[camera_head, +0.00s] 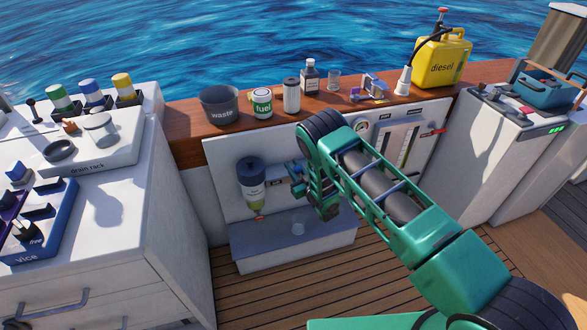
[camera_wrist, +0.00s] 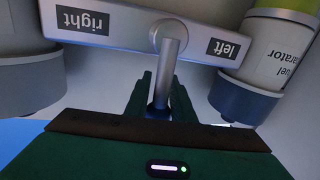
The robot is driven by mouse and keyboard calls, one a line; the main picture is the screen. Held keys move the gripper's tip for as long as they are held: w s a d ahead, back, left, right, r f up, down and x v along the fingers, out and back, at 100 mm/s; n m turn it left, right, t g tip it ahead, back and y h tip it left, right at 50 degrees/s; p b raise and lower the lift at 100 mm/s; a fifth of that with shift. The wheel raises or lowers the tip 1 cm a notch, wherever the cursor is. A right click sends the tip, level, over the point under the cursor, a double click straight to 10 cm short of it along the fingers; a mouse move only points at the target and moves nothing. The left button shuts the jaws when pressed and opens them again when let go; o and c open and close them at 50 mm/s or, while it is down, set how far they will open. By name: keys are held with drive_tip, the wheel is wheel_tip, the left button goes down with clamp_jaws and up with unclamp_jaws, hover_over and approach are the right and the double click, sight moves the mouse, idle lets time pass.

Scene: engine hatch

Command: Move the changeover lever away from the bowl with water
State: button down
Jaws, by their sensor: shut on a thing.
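The changeover lever (camera_wrist: 171,65) is a grey rod at the middle of a pale manifold bar (camera_wrist: 110,27) labelled "right" and "left", which appear upside down in the wrist view. My gripper (camera_wrist: 160,95) is shut on the lever's free end, one dark green finger on each side. The separator on the "left" label's side (camera_wrist: 275,65) has a dark blue head and a yellow-green bowl part at the picture edge. It also shows in the head view (camera_head: 251,185). I cannot tell which bowl holds water.
A white workbench (camera_head: 95,235) stands at left. My arm hides part of the panel.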

sight(285, 176)
drive_tip(key=a+n, duration=0.2)
drive_tip(key=n, duration=0.1)
drive_tip(key=shift+s+a+f, duration=0.1)
drive_tip(key=shift+s, duration=0.15)
drive_tip(key=shift+s+a+f+n+g+h, duration=0.1)
drive_tip(key=shift+a+f+n+g+h, duration=0.1)
drive_tip(key=shift+a+n, duration=0.4)
drive_tip(key=shift+s+a+f+n+g+h, duration=0.1)
drive_tip(key=shift+a+f+n+g+h, duration=0.15)
drive_tip(key=shift+n, duration=0.55)
drive_tip(key=shift+a, duration=0.1)
drive_tip(key=c, duration=1.7)
unclamp_jaws()
drive_tip(key=shift+d+f, duration=0.15)
drive_tip(key=shift+d, duration=0.1)
drive_tip(key=shift+d, duration=0.1)
